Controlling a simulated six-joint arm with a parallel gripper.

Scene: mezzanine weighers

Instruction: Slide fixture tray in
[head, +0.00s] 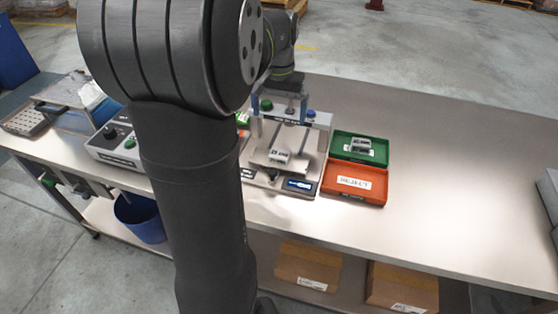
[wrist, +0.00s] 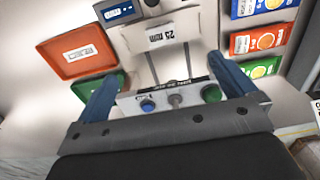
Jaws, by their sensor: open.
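The fixture tray (head: 277,160) is a pale plate with a dark-printed label, sitting on the white test station (head: 310,165) between two dark rails. In the wrist view the tray (wrist: 158,40) shows its label at the top middle, with the rails running from it toward the station's button panel (wrist: 190,98). My gripper (head: 279,112) is above the back of the station, at the button panel end. In the wrist view my gripper (wrist: 164,68) has its blue fingers spread wide with nothing between them, and the tray lies beyond the fingertips. Whether the fingers touch the station, I cannot tell.
A green bin (head: 375,152) holding small labelled parts and an orange reject bin (head: 372,193) stand right of the station. A control box (head: 112,150) is at left, partly behind my arm. Coloured labelled boxes (wrist: 257,40) line the wrist view's right.

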